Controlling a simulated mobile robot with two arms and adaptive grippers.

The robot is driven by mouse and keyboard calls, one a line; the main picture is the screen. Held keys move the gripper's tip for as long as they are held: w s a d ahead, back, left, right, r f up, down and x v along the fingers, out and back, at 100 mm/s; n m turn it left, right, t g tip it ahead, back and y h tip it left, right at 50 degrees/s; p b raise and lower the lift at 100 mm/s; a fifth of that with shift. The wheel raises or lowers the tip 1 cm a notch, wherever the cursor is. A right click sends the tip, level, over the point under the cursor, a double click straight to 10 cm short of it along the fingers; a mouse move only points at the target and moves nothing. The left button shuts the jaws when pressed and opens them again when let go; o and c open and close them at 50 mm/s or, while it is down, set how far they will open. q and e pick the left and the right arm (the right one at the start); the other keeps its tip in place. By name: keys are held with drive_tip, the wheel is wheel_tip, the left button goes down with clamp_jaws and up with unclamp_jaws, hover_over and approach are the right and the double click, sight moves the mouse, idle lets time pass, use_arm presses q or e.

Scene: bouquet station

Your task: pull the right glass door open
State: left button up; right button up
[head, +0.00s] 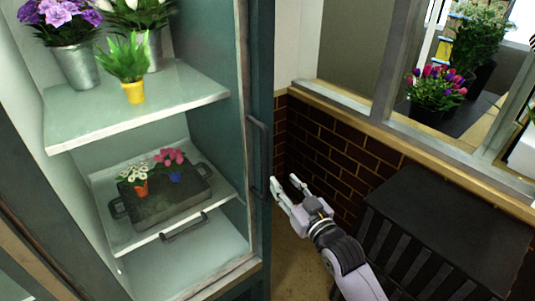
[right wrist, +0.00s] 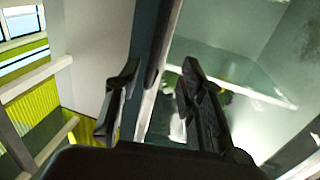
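The right glass door stands at the right side of the display cabinet; its dark frame (head: 260,80) carries a vertical bar handle (head: 258,155). I cannot tell from this angle whether the door is fully shut. My right gripper (head: 285,182) is open and empty, just right of the handle's lower end. In the right wrist view a dark upright bar (right wrist: 163,45), which looks like the handle, lies between and beyond the two spread fingers (right wrist: 160,72). No contact is clear. My left gripper is out of view.
Cabinet shelves (head: 130,112) hold potted flowers and a dark tray (head: 165,212). A brick wall (head: 325,165) stands behind my right gripper. A black slatted crate (head: 445,225) is at the lower right. Some floor (head: 292,245) is free below the gripper.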

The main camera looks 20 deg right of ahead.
sight(267, 160)
drive_tip(key=w, duration=0.3)
drive_tip(key=w+a+p, duration=0.1)
drive_tip(key=w, duration=0.3)
drive_tip(key=w+p, duration=0.1)
drive_tip(key=w, duration=0.3)
drive_tip(key=shift+w+a, duration=0.2)
drive_tip(key=shift+w+f, duration=0.15)
drive_tip(key=shift+w, duration=0.4)
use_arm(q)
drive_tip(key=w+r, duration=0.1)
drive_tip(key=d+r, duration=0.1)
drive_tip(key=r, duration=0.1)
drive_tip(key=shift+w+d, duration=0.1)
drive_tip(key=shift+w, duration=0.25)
use_arm(e)
drive_tip(key=shift+w, duration=0.1)
drive_tip(key=shift+a, duration=0.1)
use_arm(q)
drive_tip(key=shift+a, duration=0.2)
use_arm(e)
clamp_jaws()
